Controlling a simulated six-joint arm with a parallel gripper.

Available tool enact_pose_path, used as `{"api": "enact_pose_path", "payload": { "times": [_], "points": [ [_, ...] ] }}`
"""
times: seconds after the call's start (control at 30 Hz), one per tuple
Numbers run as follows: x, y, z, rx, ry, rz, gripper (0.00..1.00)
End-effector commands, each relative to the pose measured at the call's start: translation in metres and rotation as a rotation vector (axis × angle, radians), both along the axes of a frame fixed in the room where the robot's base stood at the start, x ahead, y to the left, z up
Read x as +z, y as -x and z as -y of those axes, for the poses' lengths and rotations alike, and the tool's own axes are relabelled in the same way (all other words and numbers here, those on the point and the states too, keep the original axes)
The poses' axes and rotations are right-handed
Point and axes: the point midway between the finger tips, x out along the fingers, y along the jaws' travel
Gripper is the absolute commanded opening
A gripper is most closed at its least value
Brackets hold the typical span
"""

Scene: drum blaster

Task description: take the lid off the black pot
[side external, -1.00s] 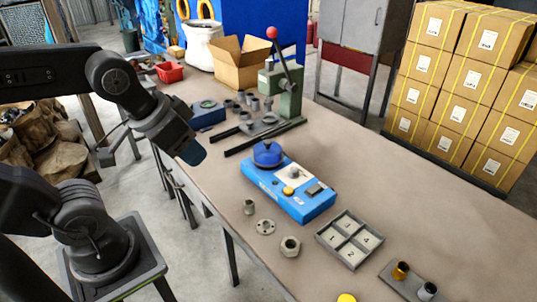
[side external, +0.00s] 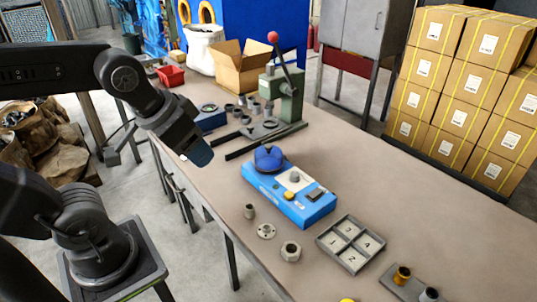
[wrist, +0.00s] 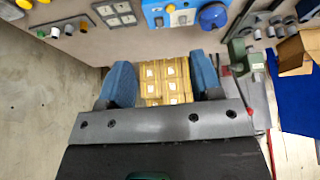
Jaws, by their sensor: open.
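I cannot make out a clearly black pot or its lid in either view. A round, dark blue drum-like part (side external: 268,158) sits on the far left end of a blue machine (side external: 290,197) on the table. It also shows at the top of the wrist view (wrist: 213,17). My gripper (side external: 198,154) hangs to the left of the machine, near the table's left edge, higher than the table and apart from everything. In the wrist view, its two blue fingers (wrist: 163,82) stand wide apart with nothing between them.
A green lever press (side external: 285,95) stands behind the machine, with small grey parts beside it. A numbered grey tray (side external: 350,243) and loose metal fittings (side external: 290,251) lie in front. A cardboard box (side external: 240,68) is at the back. The table's right side (side external: 440,215) is bare.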

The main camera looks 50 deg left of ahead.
Motion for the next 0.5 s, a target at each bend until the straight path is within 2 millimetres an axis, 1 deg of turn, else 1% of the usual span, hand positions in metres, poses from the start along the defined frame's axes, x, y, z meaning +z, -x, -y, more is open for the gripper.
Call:
{"api": "enact_pose_path", "payload": {
  "times": [0.07,0.17,0.2,0.27,0.3,0.37,0.5],
  "points": [
    [0.008,-0.017,-0.004,0.072,0.015,-0.028,0.59],
    [0.018,-0.049,-0.013,0.208,0.039,-0.067,0.59],
    [0.021,-0.063,-0.017,0.27,0.047,-0.083,0.59],
    [0.024,-0.085,-0.023,0.367,0.059,-0.103,0.59],
    [0.025,-0.101,-0.027,0.433,0.067,-0.114,0.59],
    [0.024,-0.123,-0.035,0.531,0.074,-0.13,0.59],
    [0.014,-0.176,-0.053,0.763,0.084,-0.154,0.59]
  ]
}}
